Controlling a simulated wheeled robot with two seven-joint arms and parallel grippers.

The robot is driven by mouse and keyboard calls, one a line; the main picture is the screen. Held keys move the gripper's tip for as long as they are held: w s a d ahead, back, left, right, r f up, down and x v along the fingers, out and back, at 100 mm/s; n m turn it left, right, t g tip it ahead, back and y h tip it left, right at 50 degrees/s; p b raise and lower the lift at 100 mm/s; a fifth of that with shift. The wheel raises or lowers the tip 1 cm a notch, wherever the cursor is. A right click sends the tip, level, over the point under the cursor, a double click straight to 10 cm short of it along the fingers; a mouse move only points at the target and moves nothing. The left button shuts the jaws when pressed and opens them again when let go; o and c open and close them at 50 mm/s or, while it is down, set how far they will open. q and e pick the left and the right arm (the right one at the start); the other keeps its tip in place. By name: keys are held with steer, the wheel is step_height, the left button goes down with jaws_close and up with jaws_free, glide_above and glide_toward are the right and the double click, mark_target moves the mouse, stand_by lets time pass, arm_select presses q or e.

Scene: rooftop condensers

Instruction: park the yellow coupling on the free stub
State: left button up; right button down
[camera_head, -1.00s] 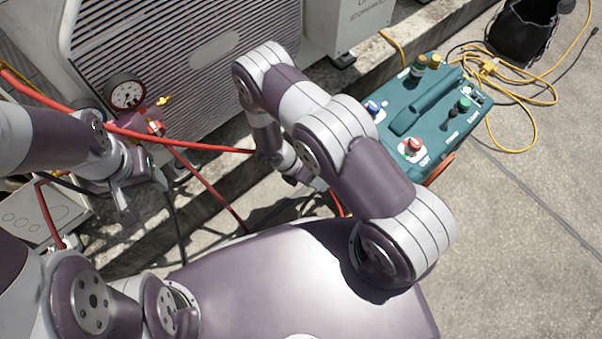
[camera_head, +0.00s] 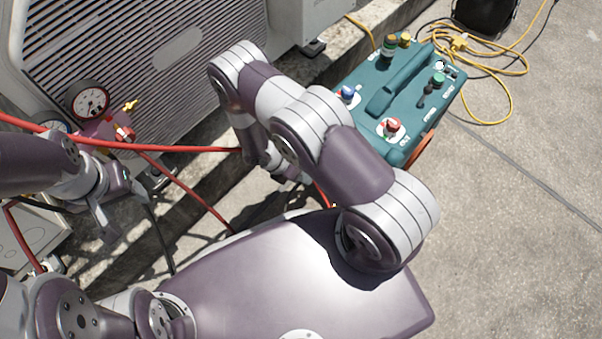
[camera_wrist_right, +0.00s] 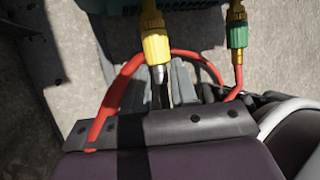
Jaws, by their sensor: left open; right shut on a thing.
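The yellow coupling (camera_wrist_right: 156,46) shows in the right wrist view, its brass end at the top edge and a metal stem below. My right gripper (camera_wrist_right: 168,78) is shut on it around that stem, though the grip is partly shaded. In the head view my right arm mostly hides this gripper (camera_head: 290,172). My left gripper (camera_head: 118,206) is open and empty at the left, below the gauge manifold (camera_head: 104,130). A small brass-yellow fitting (camera_head: 131,105) sticks out of the manifold. I cannot tell which part is the free stub.
A teal machine (camera_head: 400,90) with coloured ports stands beyond my right arm. A condenser (camera_head: 150,60) stands behind. Red hoses cross at left. Open concrete (camera_head: 520,220) lies at right.

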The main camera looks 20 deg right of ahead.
arm_select(q)
steer(key=shift+r, duration=0.1)
arm_select(e)
steer(key=shift+s+a, duration=0.1)
steer(key=shift+a, duration=0.2)
arm_select(q)
steer(key=shift+r+p, duration=0.25)
steer(key=shift+p, duration=0.05)
arm_select(e)
steer(key=shift+s+a, duration=0.3)
steer(key=shift+a, duration=0.35)
steer(key=shift+s+a, duration=0.25)
steer(key=shift+a, duration=0.45)
steer(key=shift+s+a, duration=0.3)
steer(key=shift+a, duration=0.35)
